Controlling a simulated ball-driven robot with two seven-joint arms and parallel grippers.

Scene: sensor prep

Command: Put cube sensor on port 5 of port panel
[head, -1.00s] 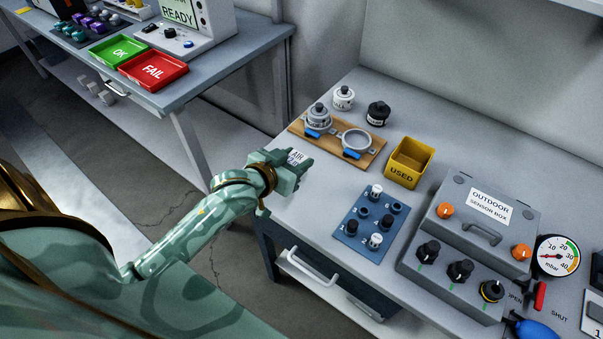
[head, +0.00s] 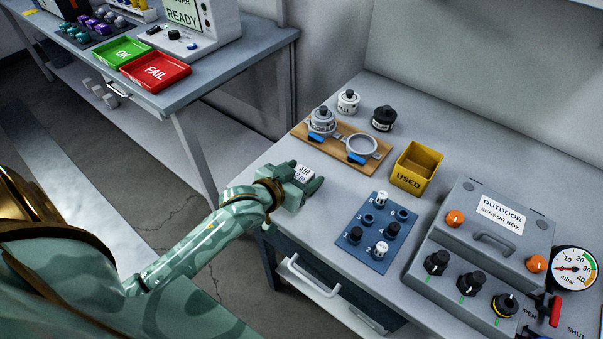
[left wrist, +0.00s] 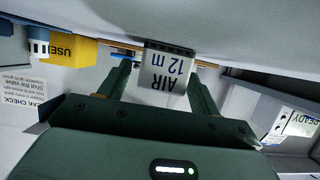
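The cube sensor is a small white block marked AIR 12 m (head: 305,173); it also shows in the left wrist view (left wrist: 165,75). It sits at the table's left edge area. My left gripper (head: 309,177) has its fingers on either side of the cube. In the left wrist view the fingers (left wrist: 162,82) stand apart, with a gap beside the cube on the left. The port panel (head: 352,254) is a blue plate with numbered ports to the right of the gripper. My right gripper is out of view.
A wooden board (head: 340,150) with two ring holders lies behind the gripper. A yellow USED bin (head: 416,168) stands behind the panel, and a grey sensor box (head: 495,245) to its right. Bare table lies between gripper and panel.

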